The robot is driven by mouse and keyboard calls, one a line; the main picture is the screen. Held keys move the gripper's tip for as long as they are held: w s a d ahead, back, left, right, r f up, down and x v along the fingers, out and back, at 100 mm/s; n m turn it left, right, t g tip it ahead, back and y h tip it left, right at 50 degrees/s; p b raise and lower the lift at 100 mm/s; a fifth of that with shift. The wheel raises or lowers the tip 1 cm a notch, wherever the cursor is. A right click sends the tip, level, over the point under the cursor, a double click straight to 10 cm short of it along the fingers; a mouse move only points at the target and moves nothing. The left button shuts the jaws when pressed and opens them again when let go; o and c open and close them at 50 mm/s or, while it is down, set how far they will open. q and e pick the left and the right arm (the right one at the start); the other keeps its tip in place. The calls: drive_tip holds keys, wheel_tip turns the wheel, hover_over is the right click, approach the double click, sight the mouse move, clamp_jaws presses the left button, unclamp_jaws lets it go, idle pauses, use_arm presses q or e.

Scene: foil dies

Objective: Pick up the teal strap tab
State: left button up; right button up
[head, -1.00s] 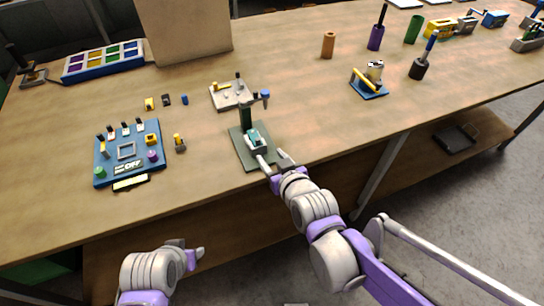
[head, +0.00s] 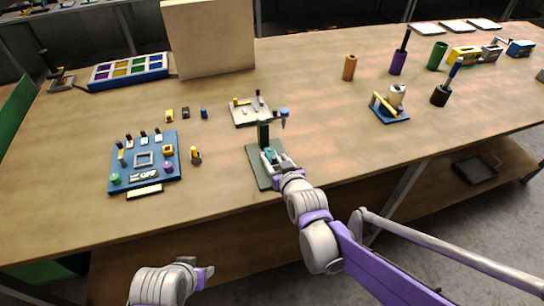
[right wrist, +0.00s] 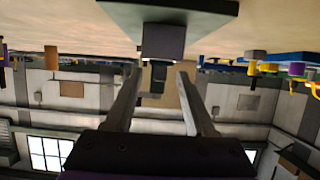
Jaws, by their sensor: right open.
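The teal strap tab (head: 270,155) is a small teal piece at the dark green press stand (head: 256,178) near the table's front edge. My right gripper (head: 275,158) is open, its fingers at the stand around the teal piece and partly hiding it. In the right wrist view, the two fingers (right wrist: 159,74) are apart. A dark block (right wrist: 162,40) and a small dark greenish piece below it show between them; I cannot tell whether either finger touches. My left gripper (head: 205,275) is low in front of the table, and its jaw opening is unclear.
The stand's upright post (head: 263,135) rises just behind my right gripper. A grey plate with small parts (head: 247,115) lies beyond it. A blue fixture board (head: 125,180) is at left, and a blue-based holder (head: 390,113) at right. The table between stand and holder is clear.

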drive_tip(key=shift+w+a+f, duration=0.15)
drive_tip(key=shift+w+f, duration=0.05)
drive_tip(key=shift+w, duration=0.25)
clamp_jaws()
drive_tip(key=shift+r, duration=0.1)
